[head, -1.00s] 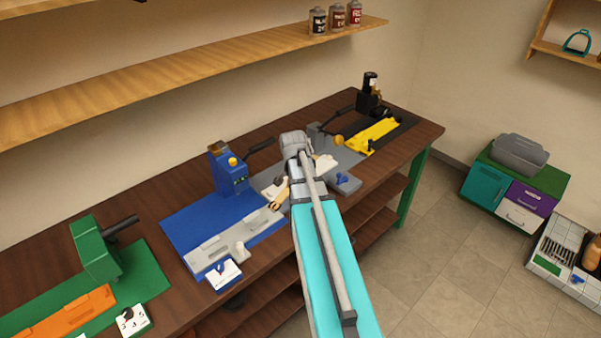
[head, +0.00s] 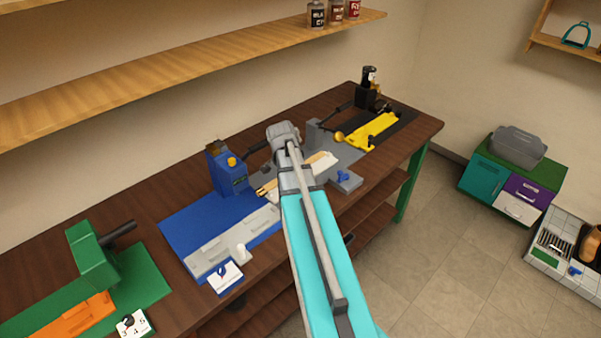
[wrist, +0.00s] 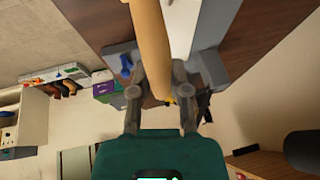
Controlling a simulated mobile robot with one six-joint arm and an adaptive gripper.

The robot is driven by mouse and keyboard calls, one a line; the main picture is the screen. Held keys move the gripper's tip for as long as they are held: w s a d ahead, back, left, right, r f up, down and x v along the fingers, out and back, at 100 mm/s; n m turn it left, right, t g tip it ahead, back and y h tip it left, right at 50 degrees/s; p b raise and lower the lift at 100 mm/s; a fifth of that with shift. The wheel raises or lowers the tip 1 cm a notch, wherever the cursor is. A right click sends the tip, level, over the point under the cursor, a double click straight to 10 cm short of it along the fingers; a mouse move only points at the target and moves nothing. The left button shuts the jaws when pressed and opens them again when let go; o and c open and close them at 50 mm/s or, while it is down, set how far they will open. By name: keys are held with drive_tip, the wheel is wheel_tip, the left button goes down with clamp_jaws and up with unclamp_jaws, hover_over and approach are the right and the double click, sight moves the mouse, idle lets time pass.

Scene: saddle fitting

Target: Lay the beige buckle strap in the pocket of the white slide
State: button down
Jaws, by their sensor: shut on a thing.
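My gripper (wrist: 158,72) is shut on the beige buckle strap (wrist: 150,42), which runs up out of the wrist view between the fingers. In the head view, one end of the strap (head: 266,190) shows left of my arm, and a tan strip shows on the right. The white slide (wrist: 181,25) lies beside the strap in the wrist view. Its right part (head: 325,164) shows in the head view on the grey station. My arm hides the gripper and the slide's middle in the head view. The pocket is not clearly visible, and I cannot tell the strap's height over the slide.
A blue press (head: 228,172) stands just left, with a grey slide (head: 215,254) before it. A grey block with a blue knob (head: 343,177) sits at the right front. A yellow slide (head: 372,130) lies beyond, and a green press (head: 92,250) stands far left.

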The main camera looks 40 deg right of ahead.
drive_tip(key=shift+w+d+f+b, duration=1.3)
drive_tip(key=shift+d+f+b, duration=0.15)
drive_tip(key=shift+d, duration=0.2)
drive_tip(key=shift+w+d+f+b, duration=1.3)
drive_tip(key=shift+d+f+b, duration=0.15)
drive_tip(key=shift+d, duration=0.25)
drive_tip(key=shift+w+d+f+b, duration=1.3)
drive_tip(key=shift+d+f+b, duration=0.15)
drive_tip(key=shift+d, duration=0.2)
drive_tip(key=shift+b+x, duration=0.6)
drive_tip(key=shift+x, duration=0.25)
drive_tip(key=shift+f+b, duration=1.35)
drive_tip(key=shift+b, duration=0.05)
drive_tip(key=shift+f, duration=0.1)
drive_tip(key=c, duration=0.6)
unclamp_jaws()
